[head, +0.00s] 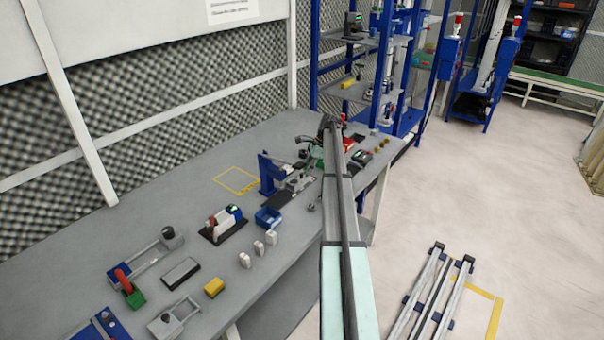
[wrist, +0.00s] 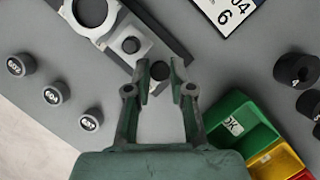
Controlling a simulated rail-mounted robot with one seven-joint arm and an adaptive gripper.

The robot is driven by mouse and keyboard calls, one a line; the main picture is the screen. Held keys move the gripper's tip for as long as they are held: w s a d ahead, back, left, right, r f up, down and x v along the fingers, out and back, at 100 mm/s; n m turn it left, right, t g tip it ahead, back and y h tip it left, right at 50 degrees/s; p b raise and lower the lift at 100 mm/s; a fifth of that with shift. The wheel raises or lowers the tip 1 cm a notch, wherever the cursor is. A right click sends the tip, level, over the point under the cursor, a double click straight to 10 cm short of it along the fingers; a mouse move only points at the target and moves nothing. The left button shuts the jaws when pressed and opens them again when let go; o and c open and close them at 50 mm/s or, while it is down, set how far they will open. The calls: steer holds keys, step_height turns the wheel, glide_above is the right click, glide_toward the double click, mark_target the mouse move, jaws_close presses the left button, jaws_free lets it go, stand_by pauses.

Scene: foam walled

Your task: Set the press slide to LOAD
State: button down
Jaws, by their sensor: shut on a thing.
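The press slide (wrist: 108,22) shows in the wrist view as a light grey plate with a large ring and a smaller dark round part, lying on a dark rail. In the head view the blue press (head: 267,173) stands on the bench, with the slide at its right. My gripper (wrist: 161,72) has its two fingers closed around a small dark round knob (wrist: 160,71) at the near end of the slide. In the head view my gripper is small and partly hidden by my arm. I cannot read a LOAD mark, and the slide's exact position is unclear.
In the wrist view, several numbered grey cylinders (wrist: 56,93) stand left. An open green bin (wrist: 238,128) marked OK, with yellow and red ones beside it, is at right, near black weights (wrist: 297,70).

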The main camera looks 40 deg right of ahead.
steer(key=shift+w+d, duration=0.1)
steer(key=shift+d, duration=0.15)
steer(key=c, duration=1)
jaws_free()
steer(key=shift+c, duration=0.2)
steer(key=v, duration=1.2)
steer(key=shift+a, duration=0.1)
